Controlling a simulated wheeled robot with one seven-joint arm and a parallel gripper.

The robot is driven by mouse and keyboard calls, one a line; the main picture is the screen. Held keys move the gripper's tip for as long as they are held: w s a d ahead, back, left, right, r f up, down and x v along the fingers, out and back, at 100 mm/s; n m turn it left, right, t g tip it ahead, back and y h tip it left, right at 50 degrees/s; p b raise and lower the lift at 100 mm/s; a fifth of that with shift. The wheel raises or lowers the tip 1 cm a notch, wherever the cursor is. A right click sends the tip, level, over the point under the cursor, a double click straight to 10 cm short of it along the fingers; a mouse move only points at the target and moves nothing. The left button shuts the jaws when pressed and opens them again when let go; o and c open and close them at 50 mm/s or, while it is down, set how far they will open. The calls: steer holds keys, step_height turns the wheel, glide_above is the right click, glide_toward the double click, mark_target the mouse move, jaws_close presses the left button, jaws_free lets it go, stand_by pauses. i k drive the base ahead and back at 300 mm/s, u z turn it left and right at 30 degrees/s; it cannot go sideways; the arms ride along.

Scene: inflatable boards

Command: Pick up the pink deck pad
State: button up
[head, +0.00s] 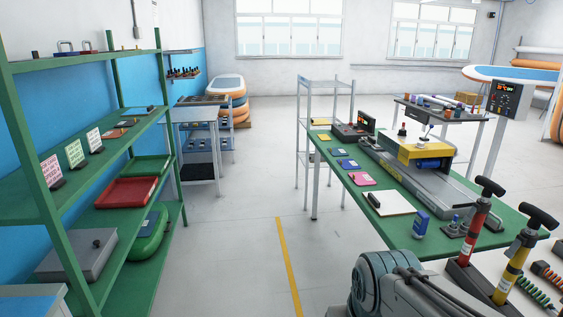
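The pink deck pad (361,180) lies flat near the left edge of the long green-topped bench (402,232), on the right side of the head view. A blue pad (348,165) lies just beyond it, and another blue pad (339,152) farther along the same edge. A yellow pad (322,138) lies past those. My gripper is not in view, so its distance from the pad does not show.
A white board with a dark block (374,200) lies just nearer than the pad. A yellow-and-grey machine (425,155) stands to its right. Pumps (474,220) stand at the near right. Green shelving (161,130) lines the left; the floor between is clear.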

mark_target(361, 178)
steer(key=i, duration=3.4)
steer(key=z, duration=2.2)
